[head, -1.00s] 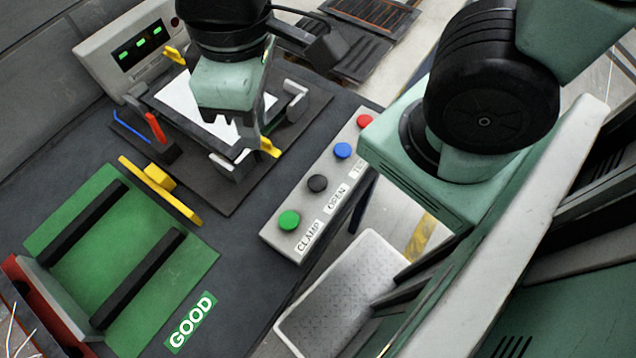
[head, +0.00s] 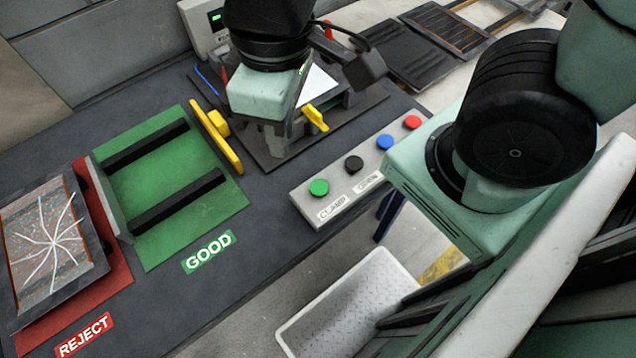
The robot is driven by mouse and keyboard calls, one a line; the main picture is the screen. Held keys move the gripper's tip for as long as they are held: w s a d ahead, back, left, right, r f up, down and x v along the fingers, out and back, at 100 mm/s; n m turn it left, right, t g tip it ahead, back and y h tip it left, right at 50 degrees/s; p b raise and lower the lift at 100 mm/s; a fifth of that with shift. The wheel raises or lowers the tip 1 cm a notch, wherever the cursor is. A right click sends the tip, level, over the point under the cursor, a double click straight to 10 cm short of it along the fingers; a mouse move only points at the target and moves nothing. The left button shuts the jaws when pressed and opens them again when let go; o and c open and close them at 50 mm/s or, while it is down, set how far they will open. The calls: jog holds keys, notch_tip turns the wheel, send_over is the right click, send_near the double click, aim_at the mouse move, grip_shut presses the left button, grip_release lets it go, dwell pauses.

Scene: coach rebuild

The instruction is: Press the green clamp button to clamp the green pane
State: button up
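The green clamp button (head: 319,187) is the leftmost of the buttons on a pale grey box, above a label reading CLAMP. My gripper (head: 273,142) points down over the near left part of the dark clamp fixture (head: 362,108), to the upper left of the button and apart from it. The fingers show nearly edge-on and are partly hidden by the gripper body, so their opening cannot be told. A pale pane (head: 318,82) shows in the fixture behind my gripper; most of it is hidden, and no green shows on it.
Black (head: 354,164), blue (head: 385,142) and red (head: 412,122) buttons continue the row. A yellow piece (head: 315,117) sticks up at the fixture. A green GOOD pad (head: 150,232) with black rails is left. A cracked pane (head: 48,240) lies on the red REJECT pad (head: 105,285).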

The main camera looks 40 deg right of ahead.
grip_shut()
